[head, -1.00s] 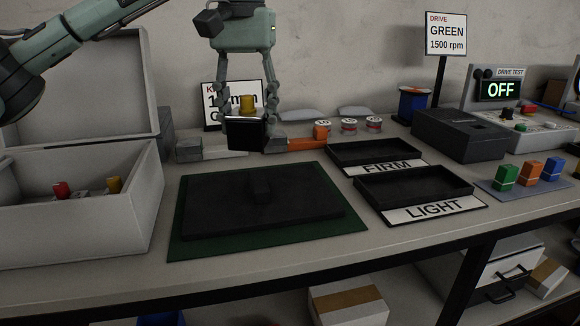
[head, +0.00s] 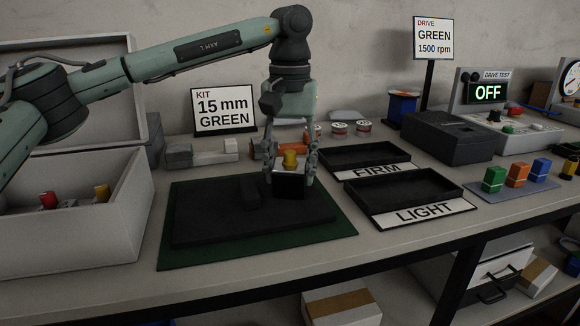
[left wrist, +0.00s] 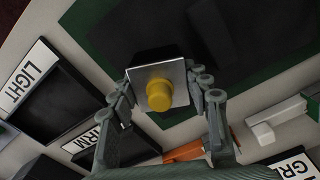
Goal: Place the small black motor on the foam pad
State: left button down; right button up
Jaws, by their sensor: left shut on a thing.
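The small black motor (head: 289,191) has a black body, a silver top face and a yellow round knob. My left gripper (head: 290,180) is shut on it, one finger on each side, knob upward. In the left wrist view the motor (left wrist: 150,56) sits between the fingertips (left wrist: 160,85). The black foam pad (head: 215,225) lies on a green mat, with a small dark block (head: 250,193) standing on it. The motor is over the pad's back right part; I cannot tell whether it touches. My right gripper is not in view.
An open grey case (head: 75,232) stands at the left. The FIRM tray (head: 365,155) and LIGHT tray (head: 410,190) lie close to the right of the pad. A kit sign (head: 224,110) stands behind. The pad's front and left are clear.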

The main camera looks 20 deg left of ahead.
pick_arm(q)
jog(key=shift+r, duration=0.1)
jog(key=c, duration=0.7)
grip_release()
jog(key=shift+c, duration=0.2)
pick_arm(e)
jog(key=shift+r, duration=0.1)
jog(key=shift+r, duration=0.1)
pick_arm(q)
notch_tip(320, 180, up, 11)
jog(key=shift+r+p, duration=0.1)
jog(key=shift+p, duration=0.2)
jog(key=shift+r, duration=0.4)
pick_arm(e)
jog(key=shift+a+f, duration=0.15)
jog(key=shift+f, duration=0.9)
